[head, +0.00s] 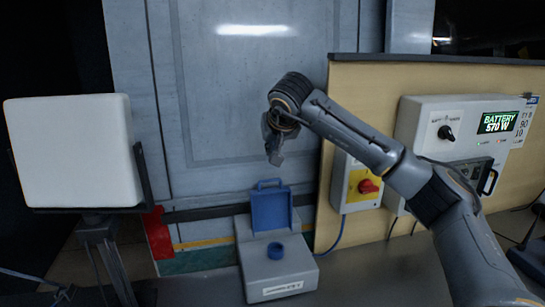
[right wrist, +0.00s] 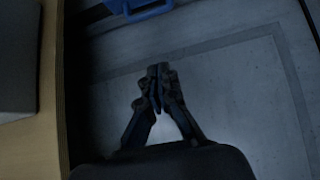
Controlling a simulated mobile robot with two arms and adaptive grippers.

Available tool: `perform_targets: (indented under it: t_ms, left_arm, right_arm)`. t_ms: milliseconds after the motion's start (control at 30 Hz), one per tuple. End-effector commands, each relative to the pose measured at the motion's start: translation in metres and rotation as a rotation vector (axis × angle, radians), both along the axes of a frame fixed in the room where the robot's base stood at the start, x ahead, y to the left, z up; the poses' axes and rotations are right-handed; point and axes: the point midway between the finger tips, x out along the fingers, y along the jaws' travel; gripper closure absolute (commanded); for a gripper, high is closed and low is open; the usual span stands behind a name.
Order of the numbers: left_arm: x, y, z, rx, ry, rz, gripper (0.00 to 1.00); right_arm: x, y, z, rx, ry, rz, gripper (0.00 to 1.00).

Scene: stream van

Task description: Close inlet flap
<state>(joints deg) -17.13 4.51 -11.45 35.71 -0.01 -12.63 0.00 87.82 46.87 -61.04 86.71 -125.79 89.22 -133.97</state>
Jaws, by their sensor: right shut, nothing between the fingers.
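The blue inlet flap (head: 271,212) stands upright at the back of a low grey box (head: 280,275), with a loop handle on its top edge. A round blue inlet (head: 275,251) on the box top is uncovered in front of it. My right gripper (head: 274,158) is shut and empty, pointing down above the flap and apart from it. In the right wrist view its fingertips (right wrist: 157,76) are together, and part of the blue flap (right wrist: 140,9) shows at the top edge. My left gripper is not in view.
A yellow-and-red switch box (head: 362,187) and a battery panel (head: 455,140) are on the wooden board at right. A white square lamp (head: 70,150) on a stand is at left. A grey wall panel (head: 250,80) is behind my gripper.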

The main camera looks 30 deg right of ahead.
Motion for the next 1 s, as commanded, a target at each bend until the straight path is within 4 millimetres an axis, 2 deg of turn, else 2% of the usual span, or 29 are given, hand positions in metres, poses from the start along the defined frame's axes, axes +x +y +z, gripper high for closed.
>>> perform_targets:
  t_ms: [400,700,1000]
  left_arm:
    - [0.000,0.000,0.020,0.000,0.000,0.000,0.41]
    - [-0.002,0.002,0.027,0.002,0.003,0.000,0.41]
    - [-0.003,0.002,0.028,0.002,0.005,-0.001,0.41]
  right_arm:
    - [0.052,-0.014,-0.061,0.000,0.006,-0.001,1.00]
    - [0.024,-0.007,-0.072,-0.001,0.002,0.001,1.00]
    - [0.015,-0.004,-0.075,-0.001,0.001,0.000,1.00]
